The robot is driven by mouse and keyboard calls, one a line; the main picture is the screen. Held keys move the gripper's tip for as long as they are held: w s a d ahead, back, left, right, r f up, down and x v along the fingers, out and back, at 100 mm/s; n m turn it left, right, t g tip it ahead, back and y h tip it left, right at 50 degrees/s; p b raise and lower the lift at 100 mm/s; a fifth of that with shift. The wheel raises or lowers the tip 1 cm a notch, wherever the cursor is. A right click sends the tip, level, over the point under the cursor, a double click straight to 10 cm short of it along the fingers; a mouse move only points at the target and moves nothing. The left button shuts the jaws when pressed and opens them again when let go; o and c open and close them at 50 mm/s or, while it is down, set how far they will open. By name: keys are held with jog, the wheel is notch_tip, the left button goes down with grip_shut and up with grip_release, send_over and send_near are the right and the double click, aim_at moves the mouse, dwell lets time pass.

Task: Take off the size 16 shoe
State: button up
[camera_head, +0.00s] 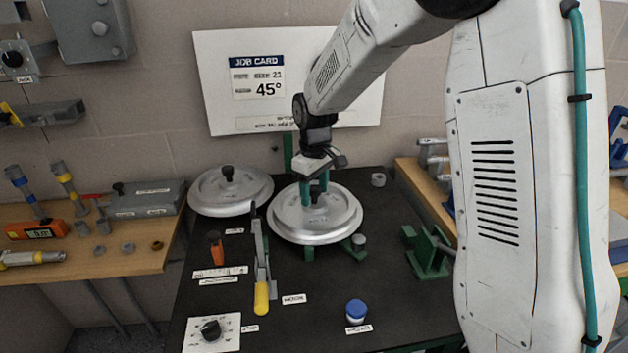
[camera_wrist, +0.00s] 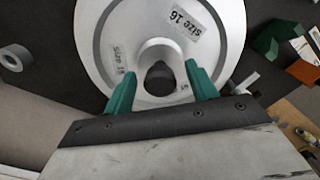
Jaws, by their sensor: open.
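The size 16 shoe (camera_head: 335,227) is a round pale metal disc, raised above the black bench on green supports. Its "size 16" label shows in the wrist view (camera_wrist: 212,50). A dark knob (camera_wrist: 160,74) stands at its centre. My gripper (camera_head: 314,196) is directly above the disc, pointing down, with its teal fingers on either side of the knob. In the wrist view my gripper (camera_wrist: 160,80) is open, its fingers apart around the knob. I cannot tell whether the fingers touch the knob.
A second disc (camera_head: 205,197) with a black knob lies at left. A yellow-handled lever (camera_head: 262,297) stands in front. A blue-capped jar (camera_head: 357,310), a green clamp (camera_head: 428,253) and a grey ring (camera_head: 378,180) are on the bench. The job card (camera_head: 300,85) reads size 21, 45°.

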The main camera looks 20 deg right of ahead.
grip_shut()
jog(key=c, duration=1)
grip_release()
grip_shut()
jog(key=shift+r, duration=1.8)
jog(key=shift+r, duration=2.4)
